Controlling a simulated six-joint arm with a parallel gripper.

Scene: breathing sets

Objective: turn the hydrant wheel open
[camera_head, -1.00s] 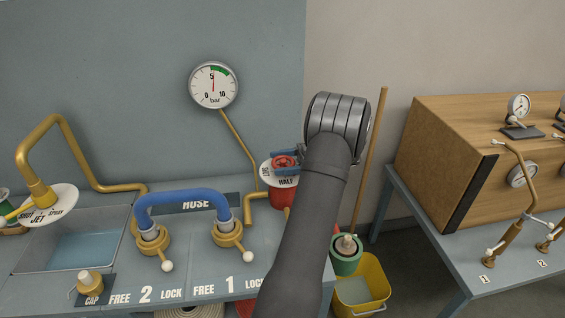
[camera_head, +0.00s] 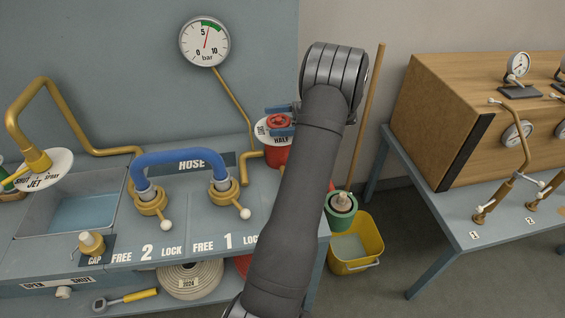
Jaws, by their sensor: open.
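The red hydrant wheel (camera_head: 278,121) sits on a red hydrant body (camera_head: 277,154) at the right end of the bench. A white dial plate (camera_head: 263,130) under the wheel shows the word HALF and other lettering partly covered. My gripper (camera_head: 279,121) has blue fingers, one behind and one in front of the wheel. The fingers are apart, with the wheel between them; I cannot tell whether they touch it. My dark arm hides the right side of the hydrant.
A blue hose (camera_head: 180,155) joins two brass couplings left of the hydrant. A pressure gauge (camera_head: 205,40) hangs on the wall. A broom handle (camera_head: 368,125), a green pot (camera_head: 341,212) and a yellow bucket (camera_head: 357,245) stand right of my arm. A wooden box (camera_head: 440,120) is farther right.

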